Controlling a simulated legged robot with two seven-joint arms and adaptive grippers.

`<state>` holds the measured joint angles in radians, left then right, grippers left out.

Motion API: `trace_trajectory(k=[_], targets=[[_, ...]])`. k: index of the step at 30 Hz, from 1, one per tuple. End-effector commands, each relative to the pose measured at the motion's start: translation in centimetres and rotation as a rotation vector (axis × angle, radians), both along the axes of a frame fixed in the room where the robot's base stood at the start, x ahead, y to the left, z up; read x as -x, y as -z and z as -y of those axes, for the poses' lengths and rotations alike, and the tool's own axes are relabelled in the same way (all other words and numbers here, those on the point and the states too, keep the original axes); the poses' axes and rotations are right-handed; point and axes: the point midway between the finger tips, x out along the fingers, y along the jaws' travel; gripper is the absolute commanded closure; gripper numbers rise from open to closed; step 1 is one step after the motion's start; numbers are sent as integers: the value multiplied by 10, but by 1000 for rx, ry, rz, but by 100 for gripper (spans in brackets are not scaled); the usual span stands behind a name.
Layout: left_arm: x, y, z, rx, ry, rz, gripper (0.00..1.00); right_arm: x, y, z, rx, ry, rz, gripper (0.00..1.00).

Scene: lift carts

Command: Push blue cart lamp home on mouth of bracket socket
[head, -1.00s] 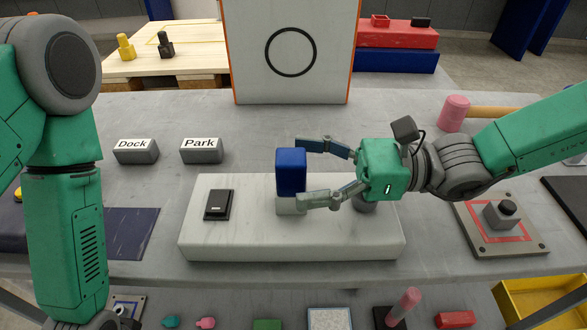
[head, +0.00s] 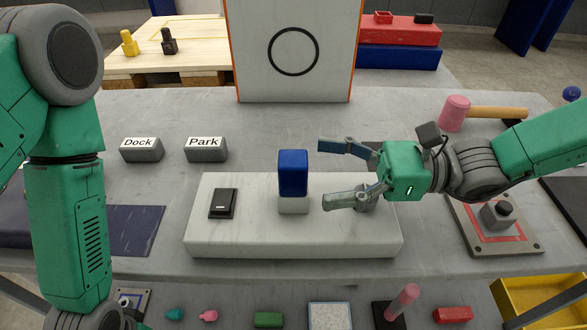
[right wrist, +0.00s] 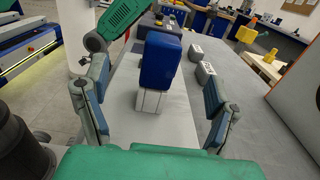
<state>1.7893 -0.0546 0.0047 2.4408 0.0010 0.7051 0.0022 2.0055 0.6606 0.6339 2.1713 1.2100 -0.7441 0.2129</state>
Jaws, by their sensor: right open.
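The blue cart lamp (head: 293,173) stands upright on a pale grey bracket socket (head: 293,205), which rises from a white board on the table. In the right wrist view the lamp (right wrist: 160,60) sits on top of the socket (right wrist: 153,103), between and ahead of the two fingers. My right gripper (head: 338,173) is open and empty, to the right of the lamp and apart from it. Whether the lamp is fully seated cannot be told. My left arm comes in at the left of the head view; its gripper does not show.
The white board (head: 370,232) also bears a black switch (head: 222,203). Dock (head: 141,149) and Park (head: 206,149) blocks stand behind it. A pink mallet (head: 454,113) lies back right. A plate with a black-topped button (head: 498,213) is at right. A panel with a ring (head: 294,85) stands behind.

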Motion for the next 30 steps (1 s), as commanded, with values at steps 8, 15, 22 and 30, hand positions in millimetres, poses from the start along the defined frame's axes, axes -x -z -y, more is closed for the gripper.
trace_trajectory(k=[8,15,22,30], targets=[[0,-6,0,0,0,0,60,0,-1,8,-1,0,-1,21],[0,-9,0,0,0,0,60,0,-1,15,0,0,0,21],[0,-10,0,0,0,0,60,0,0,17,0,-1,0,21],[2,-10,0,0,0,2,60,0,0,19,0,0,0,21]])
